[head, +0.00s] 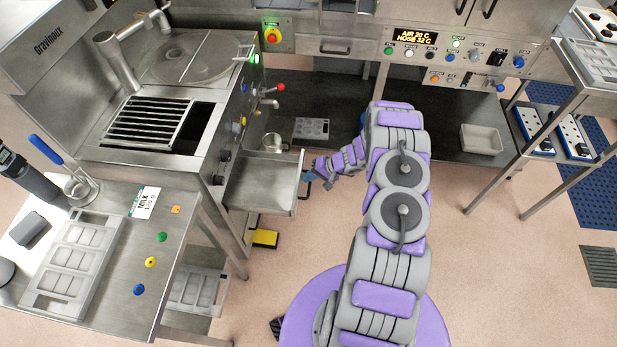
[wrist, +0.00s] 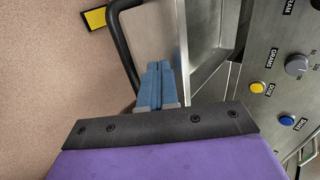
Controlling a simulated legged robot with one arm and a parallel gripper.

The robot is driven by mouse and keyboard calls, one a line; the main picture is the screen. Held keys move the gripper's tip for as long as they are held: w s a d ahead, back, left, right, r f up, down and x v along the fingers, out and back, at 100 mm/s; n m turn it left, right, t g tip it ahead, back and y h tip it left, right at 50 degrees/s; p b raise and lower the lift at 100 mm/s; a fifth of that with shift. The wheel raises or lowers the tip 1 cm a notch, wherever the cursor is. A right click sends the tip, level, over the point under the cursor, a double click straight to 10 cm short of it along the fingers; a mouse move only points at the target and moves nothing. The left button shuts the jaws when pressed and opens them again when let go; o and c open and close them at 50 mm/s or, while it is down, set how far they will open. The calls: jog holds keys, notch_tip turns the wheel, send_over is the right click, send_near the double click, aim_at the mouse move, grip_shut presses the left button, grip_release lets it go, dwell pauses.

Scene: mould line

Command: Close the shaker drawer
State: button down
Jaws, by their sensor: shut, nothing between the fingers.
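The shaker drawer (head: 262,183), a grey metal tray, sticks out to the right from the front of the machine at left and looks empty. Its dark bar handle (head: 300,163) runs along its right end. My gripper (head: 308,176) is at that end, with its fingers pointing at the drawer front. In the wrist view my blue fingers (wrist: 154,85) are shut together with nothing between them. They are close to the drawer's front panel (wrist: 155,35), beside the black handle (wrist: 122,50). I cannot tell whether the fingertips touch the panel.
The machine's control panel (wrist: 285,80) with knobs and buttons is right of the drawer in the wrist view. A yellow pedal (head: 265,238) is on the floor below the drawer. A side table (head: 175,235) with moulds stands at left. A metal pot (head: 272,142) is behind the drawer.

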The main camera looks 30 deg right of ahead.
jog(key=shift+a, duration=0.1)
dwell(0.3)
jog(key=b, duration=0.3)
send_over(244, 179)
jog(key=shift+s+d, duration=0.25)
jog(key=shift+s, duration=0.15)
jog(key=shift+w+a+r, duration=0.15)
jog(key=shift+w+a, duration=0.05)
jog(key=shift+a, duration=0.1)
